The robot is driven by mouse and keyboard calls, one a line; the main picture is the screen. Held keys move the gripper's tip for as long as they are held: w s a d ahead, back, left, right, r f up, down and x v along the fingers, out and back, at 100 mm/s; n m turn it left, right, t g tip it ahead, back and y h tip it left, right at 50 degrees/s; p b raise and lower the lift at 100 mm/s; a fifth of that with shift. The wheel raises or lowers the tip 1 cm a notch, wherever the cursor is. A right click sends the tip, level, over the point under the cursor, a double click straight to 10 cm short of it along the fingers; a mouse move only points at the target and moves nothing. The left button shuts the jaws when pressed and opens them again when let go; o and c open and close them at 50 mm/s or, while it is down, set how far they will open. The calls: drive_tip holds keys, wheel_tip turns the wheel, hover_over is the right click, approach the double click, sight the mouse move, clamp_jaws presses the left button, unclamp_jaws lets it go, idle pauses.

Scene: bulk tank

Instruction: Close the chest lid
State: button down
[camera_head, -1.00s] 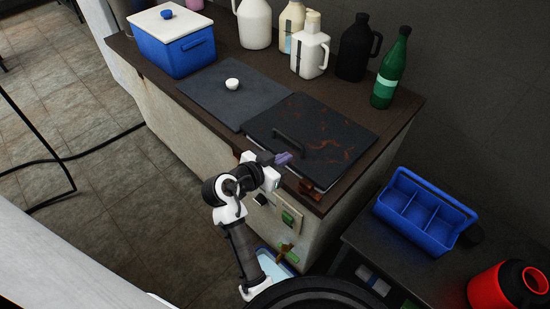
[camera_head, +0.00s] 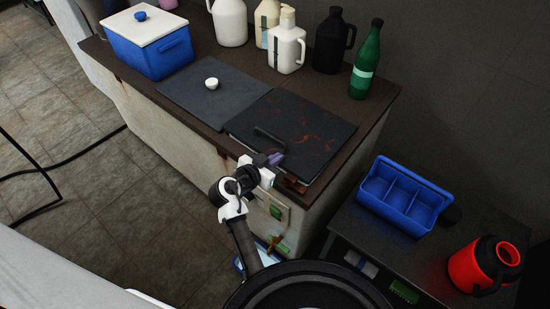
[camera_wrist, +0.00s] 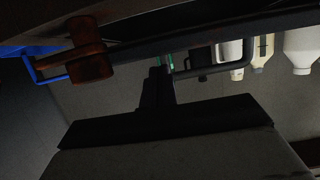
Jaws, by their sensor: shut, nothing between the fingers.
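The chest lid (camera_head: 310,138) is a dark panel with reddish streaks, set in the counter top in the head view. It lies nearly flat; I cannot tell whether a small gap remains under its front edge. A black bar handle (camera_head: 270,136) stands on its left part. My gripper (camera_head: 276,158) is shut and empty, with purplish fingertips at the lid's front edge. I cannot tell whether they touch it. In the wrist view the fingers (camera_wrist: 157,88) point toward the dark lid edge, and a rusty brown latch-like part (camera_wrist: 90,60) shows at upper left.
A flat dark panel (camera_head: 205,100) with a small white cup (camera_head: 211,84) lies left of the lid. A blue cooler (camera_head: 150,50), several jugs and a green bottle (camera_head: 366,62) stand behind. A blue caddy (camera_head: 400,195) and red jug (camera_head: 480,265) stand on the right table.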

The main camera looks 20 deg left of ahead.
drive_tip(key=shift+t, duration=0.4)
drive_tip(key=f+b, duration=0.4)
drive_tip(key=b, duration=0.2)
drive_tip(key=shift+s, duration=0.2)
drive_tip(key=shift+s+f+t+h+b, duration=0.1)
drive_tip(key=shift+f+t+h+b, duration=0.25)
drive_tip(key=shift+b, duration=0.4)
drive_tip(key=shift+f, duration=0.1)
